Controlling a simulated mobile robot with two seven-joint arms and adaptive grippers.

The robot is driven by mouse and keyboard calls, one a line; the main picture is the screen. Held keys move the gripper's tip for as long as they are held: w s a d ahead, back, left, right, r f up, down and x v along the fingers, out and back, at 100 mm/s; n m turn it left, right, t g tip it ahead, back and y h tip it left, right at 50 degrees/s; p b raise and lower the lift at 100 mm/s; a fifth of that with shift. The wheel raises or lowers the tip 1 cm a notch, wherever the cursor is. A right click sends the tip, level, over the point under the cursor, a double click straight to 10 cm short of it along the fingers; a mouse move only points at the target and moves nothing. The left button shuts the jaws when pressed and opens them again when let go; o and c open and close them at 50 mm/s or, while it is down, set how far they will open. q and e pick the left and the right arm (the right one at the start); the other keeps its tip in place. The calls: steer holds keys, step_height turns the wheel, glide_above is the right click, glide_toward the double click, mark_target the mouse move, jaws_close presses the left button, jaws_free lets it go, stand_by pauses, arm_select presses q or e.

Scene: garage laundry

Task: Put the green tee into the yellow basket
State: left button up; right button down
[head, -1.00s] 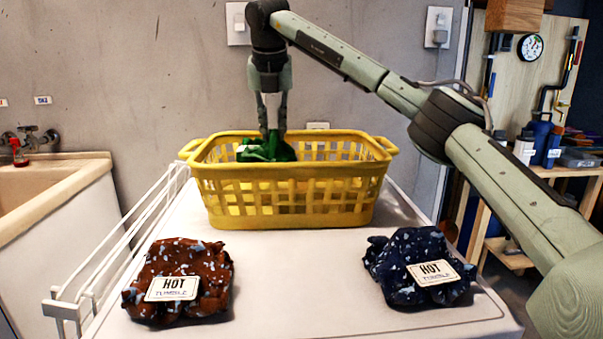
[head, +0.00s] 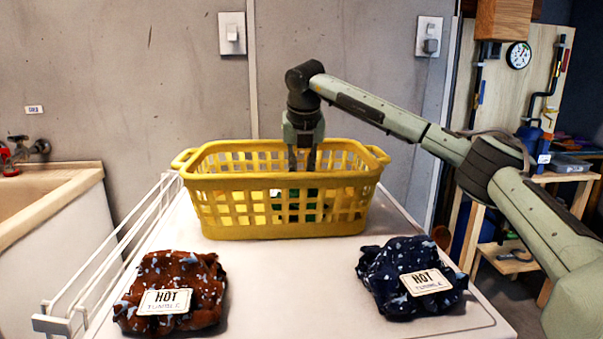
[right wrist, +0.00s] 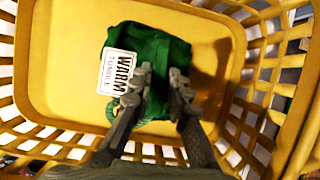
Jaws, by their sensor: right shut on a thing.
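The yellow basket (head: 240,181) stands upright on the white top, with its floor in the right wrist view (right wrist: 60,60). My right gripper (head: 302,168) points down inside the basket, right of its middle, its fingertips behind the front wall. The green tee (head: 308,206) shows through the front slots, low in the basket. In the right wrist view the tee (right wrist: 170,48) is a folded green bundle with a white "WARM TUMBLE" label, over the basket floor. My right gripper (right wrist: 160,78) is shut on it. My left gripper is out of view.
A rust-brown spotted garment (head: 190,275) with a "HOT TUMBLE" label lies front left. A dark blue spotted garment (head: 385,265), also labelled "HOT TUMBLE", lies front right. A white rack (head: 120,255) runs along the left edge. The top between the garments is clear.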

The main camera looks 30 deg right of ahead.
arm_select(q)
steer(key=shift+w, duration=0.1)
arm_select(e)
steer(key=shift+f, duration=0.1)
steer(key=c, duration=1.5)
jaws_free()
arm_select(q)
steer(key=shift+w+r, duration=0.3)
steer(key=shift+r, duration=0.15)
arm_select(e)
steer(key=shift+o, duration=0.2)
steer(key=shift+r, duration=0.45)
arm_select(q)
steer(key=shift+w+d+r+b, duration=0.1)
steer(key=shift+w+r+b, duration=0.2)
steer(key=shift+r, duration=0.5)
arm_select(e)
steer(key=v, duration=1.1)
steer(key=shift+s, duration=0.2)
steer(key=shift+a+r, duration=0.1)
